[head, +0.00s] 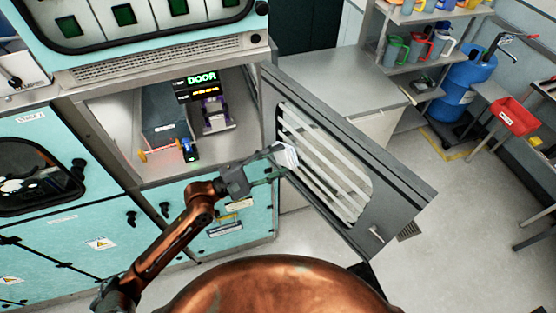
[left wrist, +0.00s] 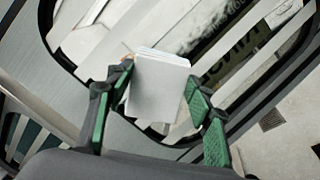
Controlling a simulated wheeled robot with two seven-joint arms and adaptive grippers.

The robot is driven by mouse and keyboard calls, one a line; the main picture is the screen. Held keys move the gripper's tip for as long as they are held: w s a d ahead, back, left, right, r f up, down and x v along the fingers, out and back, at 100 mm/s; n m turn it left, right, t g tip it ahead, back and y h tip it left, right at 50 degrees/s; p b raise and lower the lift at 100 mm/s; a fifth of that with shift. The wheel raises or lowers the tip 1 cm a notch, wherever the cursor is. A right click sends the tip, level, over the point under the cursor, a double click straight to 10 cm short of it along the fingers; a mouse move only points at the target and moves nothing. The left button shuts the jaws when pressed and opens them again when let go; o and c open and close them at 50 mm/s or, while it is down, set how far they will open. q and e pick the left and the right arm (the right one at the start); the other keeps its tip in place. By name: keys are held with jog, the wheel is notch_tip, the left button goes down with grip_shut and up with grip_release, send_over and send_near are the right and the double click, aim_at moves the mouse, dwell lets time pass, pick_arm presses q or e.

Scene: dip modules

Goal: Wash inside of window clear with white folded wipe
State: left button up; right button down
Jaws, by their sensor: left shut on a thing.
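The window (head: 318,160) is a rounded pane in a grey door that stands swung open. Pale diagonal bands cross the pane, with darker bands between them. My left gripper (head: 277,158) is at the near left part of the pane, shut on the white folded wipe (head: 287,154). In the left wrist view the wipe (left wrist: 158,92) stands out between the green fingers, in front of the pane (left wrist: 110,45). I cannot tell whether it touches the glass. A whitish smear and some lettering show at the top there. My right gripper is not in view.
The open chamber (head: 125,120) to the left holds a grey box (head: 166,110), a purple device (head: 214,113) and a lit DOOR display (head: 195,85). A grey counter (head: 345,85) stands behind the door. A red bin (head: 512,115) is at the far right. The floor right of the door is clear.

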pick_arm(q)
jog(key=shift+w+d, duration=0.3)
jog(key=shift+d, duration=0.05)
jog(key=shift+w+d+p, duration=0.2)
jog(key=shift+d+p, duration=0.15)
